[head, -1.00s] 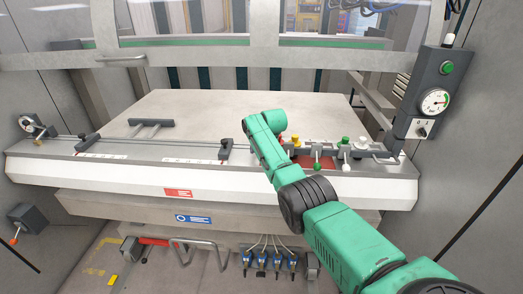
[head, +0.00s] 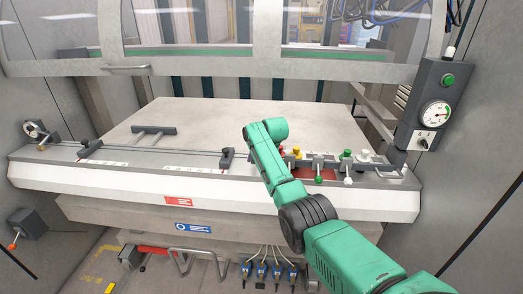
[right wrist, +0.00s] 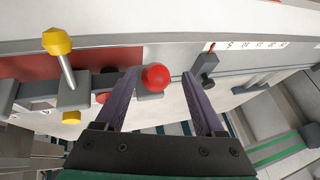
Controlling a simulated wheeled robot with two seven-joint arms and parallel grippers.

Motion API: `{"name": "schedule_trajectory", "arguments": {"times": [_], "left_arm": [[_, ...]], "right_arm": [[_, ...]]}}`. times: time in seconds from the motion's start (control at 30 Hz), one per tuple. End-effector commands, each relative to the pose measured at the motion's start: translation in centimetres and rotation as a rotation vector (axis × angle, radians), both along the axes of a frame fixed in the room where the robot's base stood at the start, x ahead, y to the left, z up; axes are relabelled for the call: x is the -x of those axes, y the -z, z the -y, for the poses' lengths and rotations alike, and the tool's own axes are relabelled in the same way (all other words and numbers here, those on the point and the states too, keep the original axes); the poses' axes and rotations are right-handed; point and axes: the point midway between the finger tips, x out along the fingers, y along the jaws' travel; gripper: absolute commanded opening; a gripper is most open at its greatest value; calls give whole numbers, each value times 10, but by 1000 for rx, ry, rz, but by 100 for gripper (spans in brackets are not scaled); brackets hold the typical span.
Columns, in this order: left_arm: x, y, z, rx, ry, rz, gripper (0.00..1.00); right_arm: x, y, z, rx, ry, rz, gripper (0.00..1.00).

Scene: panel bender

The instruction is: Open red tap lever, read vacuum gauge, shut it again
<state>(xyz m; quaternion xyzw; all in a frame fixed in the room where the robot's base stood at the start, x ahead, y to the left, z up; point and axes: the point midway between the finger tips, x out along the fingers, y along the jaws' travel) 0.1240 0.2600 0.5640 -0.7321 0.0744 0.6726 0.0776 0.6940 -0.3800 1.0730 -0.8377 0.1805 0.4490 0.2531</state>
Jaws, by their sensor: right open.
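The red tap lever's ball knob (right wrist: 155,77) shows in the right wrist view, between the fingers of my right gripper (right wrist: 160,76). The gripper is open. The knob appears close to the left finger in that view; I cannot tell whether they touch. In the head view, my green right arm hides the gripper and most of the red lever. A sliver of red (head: 282,150) shows beside the arm. The vacuum gauge (head: 436,113), a round white dial, sits on the grey panel at the right; its reading is too small to make out. My left gripper is not in view.
A yellow-knobbed lever (right wrist: 57,42) stands beside the red one. Green-knobbed (head: 347,155) and white-knobbed (head: 365,155) levers sit farther right. A scale rail with a black stop (head: 227,157) lies to the left.

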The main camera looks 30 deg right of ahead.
Motion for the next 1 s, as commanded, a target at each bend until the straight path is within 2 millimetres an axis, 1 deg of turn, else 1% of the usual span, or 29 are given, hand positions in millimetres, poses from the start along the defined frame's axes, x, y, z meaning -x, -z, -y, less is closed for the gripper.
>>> {"name": "schedule_trajectory", "arguments": {"times": [0.13, 0.27, 0.4, 0.5, 0.6, 0.73, 1.0], "left_arm": [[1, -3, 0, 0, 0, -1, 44], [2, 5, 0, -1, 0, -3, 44], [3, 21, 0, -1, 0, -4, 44], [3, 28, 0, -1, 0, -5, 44], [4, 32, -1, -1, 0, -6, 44], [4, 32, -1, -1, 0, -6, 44], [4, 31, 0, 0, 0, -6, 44]], "right_arm": [[11, -15, -2, 0, 2, 2, 71], [23, -34, -3, 1, 3, 6, 71], [43, -66, -7, 1, 4, 6, 71], [55, -89, -9, 1, 3, 3, 71], [63, -104, -10, 1, 2, 1, 71], [67, -113, -11, 1, 2, -1, 71], [67, -113, -10, 1, 3, -3, 71]]}}
